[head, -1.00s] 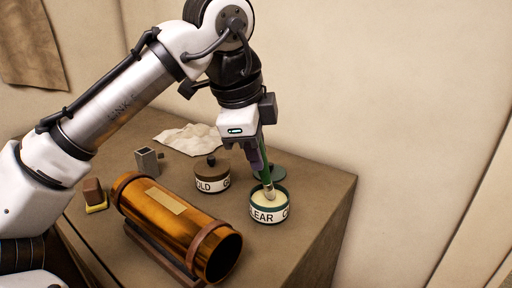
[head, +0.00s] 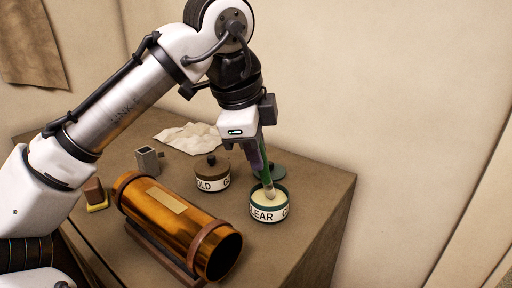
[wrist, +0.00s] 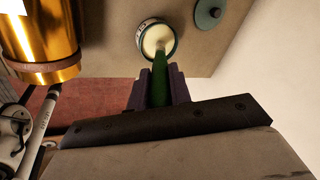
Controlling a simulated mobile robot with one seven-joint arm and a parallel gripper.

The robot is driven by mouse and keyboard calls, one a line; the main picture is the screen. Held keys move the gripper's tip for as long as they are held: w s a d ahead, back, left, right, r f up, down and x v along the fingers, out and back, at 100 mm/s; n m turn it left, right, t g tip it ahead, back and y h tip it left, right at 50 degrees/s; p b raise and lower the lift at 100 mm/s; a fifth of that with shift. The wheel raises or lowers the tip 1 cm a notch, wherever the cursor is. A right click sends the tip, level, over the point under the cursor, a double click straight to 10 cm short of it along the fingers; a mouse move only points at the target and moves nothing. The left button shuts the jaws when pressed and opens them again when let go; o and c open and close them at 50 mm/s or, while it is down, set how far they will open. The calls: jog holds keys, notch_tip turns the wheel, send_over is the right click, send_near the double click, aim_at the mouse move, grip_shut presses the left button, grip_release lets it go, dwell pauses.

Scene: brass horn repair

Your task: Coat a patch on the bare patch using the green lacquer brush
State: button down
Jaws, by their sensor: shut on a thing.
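My gripper (head: 259,163) is shut on the green lacquer brush (head: 265,175), which points downward. The brush handle also shows between the jaws in the wrist view (wrist: 160,92). Its pale bristle end is at the mouth of the open pot labelled "CLEAR" (head: 268,212), over or in the cream-coloured contents; how deep it sits is hard to tell. The brass horn tube (head: 190,230) lies to the left on a cradle. A pale rectangular bare patch (head: 167,203) is on its upper side, apart from my gripper.
A lidded brown pot, its label partly reading "OLD" (head: 211,181), stands just left of the clear pot. A green lid (wrist: 208,13) lies behind the clear pot.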

dwell(0.3)
notch_tip(320, 180, up, 7)
jog(key=p, duration=0.7)
jog(key=shift+f, duration=0.1)
dwell(0.5)
